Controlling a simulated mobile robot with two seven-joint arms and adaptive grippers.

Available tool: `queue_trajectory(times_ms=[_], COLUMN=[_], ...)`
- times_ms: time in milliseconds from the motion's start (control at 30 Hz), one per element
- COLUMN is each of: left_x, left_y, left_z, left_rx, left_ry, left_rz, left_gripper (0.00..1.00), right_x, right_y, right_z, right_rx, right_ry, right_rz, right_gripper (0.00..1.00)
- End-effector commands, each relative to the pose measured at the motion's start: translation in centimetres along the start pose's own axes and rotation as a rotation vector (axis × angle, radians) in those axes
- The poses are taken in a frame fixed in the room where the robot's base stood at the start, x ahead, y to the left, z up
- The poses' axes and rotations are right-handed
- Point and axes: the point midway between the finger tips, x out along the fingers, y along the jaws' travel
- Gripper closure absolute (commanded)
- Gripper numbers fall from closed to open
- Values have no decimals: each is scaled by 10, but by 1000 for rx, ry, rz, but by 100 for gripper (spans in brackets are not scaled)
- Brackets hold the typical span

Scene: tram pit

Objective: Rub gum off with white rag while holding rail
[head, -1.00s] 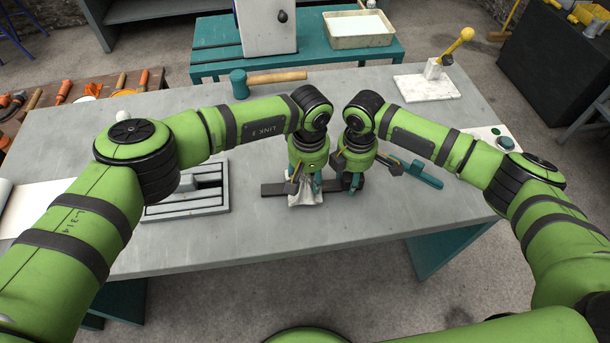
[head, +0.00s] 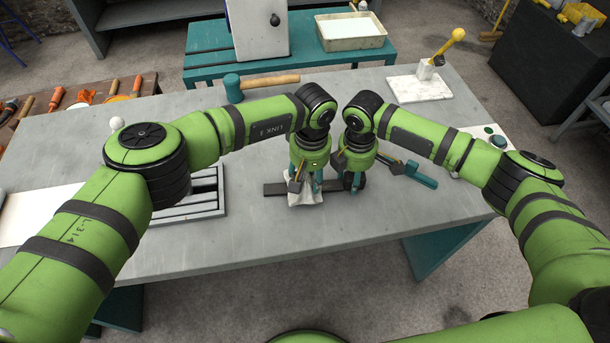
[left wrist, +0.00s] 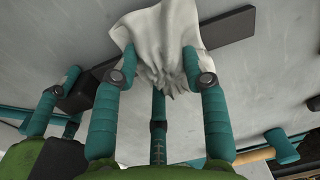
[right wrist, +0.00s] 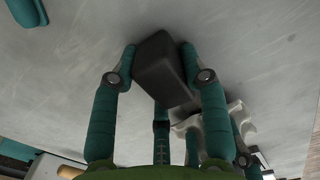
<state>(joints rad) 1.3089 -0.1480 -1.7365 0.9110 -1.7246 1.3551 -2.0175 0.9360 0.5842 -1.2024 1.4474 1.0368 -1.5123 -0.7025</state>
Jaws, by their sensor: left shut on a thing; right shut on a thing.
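The dark rail (head: 274,189) lies on the grey workbench in front of me. My left gripper (head: 307,189) is shut on the white rag (head: 308,200), which hangs bunched over the middle of the rail. In the left wrist view the rag (left wrist: 160,35) is pinched between the fingers, and the bare rail (left wrist: 228,27) shows beyond it. My right gripper (head: 353,184) is close beside the left one, shut on the rail's right end. In the right wrist view the rail's blocky end (right wrist: 165,68) sits between the fingers. I cannot see the gum.
A grey slotted fixture (head: 195,208) lies left of the rail. A teal tool (head: 420,176) lies just right of my right gripper. A mallet (head: 262,82) and a white block with a yellow-knobbed lever (head: 420,87) are farther back. The bench front is clear.

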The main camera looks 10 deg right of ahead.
Motion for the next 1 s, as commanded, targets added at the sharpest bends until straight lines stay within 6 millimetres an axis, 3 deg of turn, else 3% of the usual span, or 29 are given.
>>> queue_trajectory(times_ms=[33,1000], left_x=[-9,-17], left_y=[26,12], left_z=[9,7], left_rx=[25,26], left_ry=[4,7], left_rz=[56,56], left_gripper=[88,88], right_x=[1,2], right_y=[-11,-11], right_z=[-26,-26], right_rx=[-46,-46], right_ry=[36,36], right_rz=[-11,-12], right_gripper=[93,93])
